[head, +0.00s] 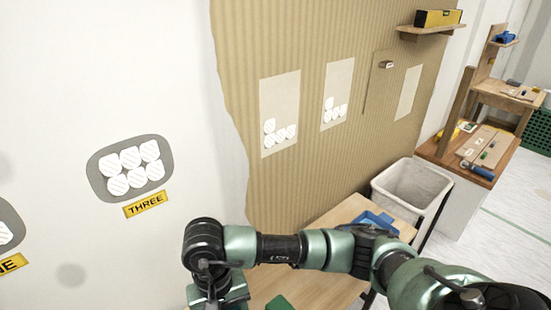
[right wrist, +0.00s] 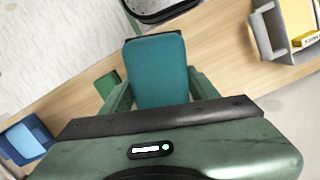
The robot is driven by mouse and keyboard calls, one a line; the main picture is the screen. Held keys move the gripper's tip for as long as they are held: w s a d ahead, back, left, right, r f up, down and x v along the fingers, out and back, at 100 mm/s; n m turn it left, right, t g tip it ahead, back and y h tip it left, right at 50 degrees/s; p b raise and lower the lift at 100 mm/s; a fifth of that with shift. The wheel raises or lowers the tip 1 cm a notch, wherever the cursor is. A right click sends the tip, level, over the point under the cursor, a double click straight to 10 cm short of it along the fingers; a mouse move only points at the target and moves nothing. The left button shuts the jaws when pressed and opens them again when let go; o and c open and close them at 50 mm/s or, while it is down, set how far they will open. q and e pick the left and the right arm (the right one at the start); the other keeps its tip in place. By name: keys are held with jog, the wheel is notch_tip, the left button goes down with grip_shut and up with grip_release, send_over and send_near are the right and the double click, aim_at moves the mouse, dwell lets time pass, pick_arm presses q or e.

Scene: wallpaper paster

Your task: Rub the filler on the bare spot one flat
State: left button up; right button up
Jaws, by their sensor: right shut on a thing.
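Bare spot one is partly cut off at the left edge of the head view; a slice of its grey patch (head: 7,236) shows, with white striped filler (head: 5,234) on it. Below it, the yellow sign (head: 14,263) shows only the end of its word. My right gripper (right wrist: 157,88) is shut on a teal block (right wrist: 157,72) in the right wrist view. The block is over the wooden table (right wrist: 215,60), apart from the wall. The right gripper is outside the head view, where only my right arm shows. My left gripper is in neither view.
A grey patch marked THREE (head: 93,180) also carries several white filler pieces. Wallpaper (head: 335,165) covers the wall to its right. A white bin (head: 412,185) and a workbench (head: 450,150) stand at right. A blue tray (head: 375,220) and green block (right wrist: 107,85) lie on the table.

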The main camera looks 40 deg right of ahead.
jog(key=w+a+r+m+g+y+p, duration=0.1)
jog(key=w+a+r+m+y+p, duration=0.15)
jog(key=w+r+m, duration=0.35)
jog(key=w+a+r+m+g+y+p, duration=0.1)
jog(key=w+a+r+m+g+y, duration=0.2)
jog(key=r, duration=0.5)
jog(key=w+d+r+m+t+y+p, duration=0.1)
jog(key=w+d+r+m+t+y, duration=0.1)
jog(key=w+r+m+t+y, duration=0.3)
jog(key=w+d+r+m+t+y+p, duration=0.1)
jog(key=w+d+r+m+t+p, duration=0.2)
jog(key=r+m, duration=0.35)
jog(key=w+d+r+m+t+h+p, duration=0.1)
jog(key=w+d+m+t+h+p, duration=0.2)
jog(key=d+m+t, duration=0.85)
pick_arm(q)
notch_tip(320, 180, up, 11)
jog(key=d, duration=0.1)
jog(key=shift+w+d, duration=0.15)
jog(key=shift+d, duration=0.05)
pick_arm(e)
jog(key=s+d+f+m+t+h, duration=0.1)
jog(key=s+d+f+t+h, duration=0.1)
jog(key=d, duration=0.5)
jog(key=s+d+f+m+t+h, duration=0.1)
jog(key=s+d+f+t+h, duration=0.1)
jog(key=d+h, duration=0.3)
jog(key=d, duration=0.3)
jog(key=shift+d+f+m, duration=0.2)
jog(key=shift+d+m, duration=0.1)
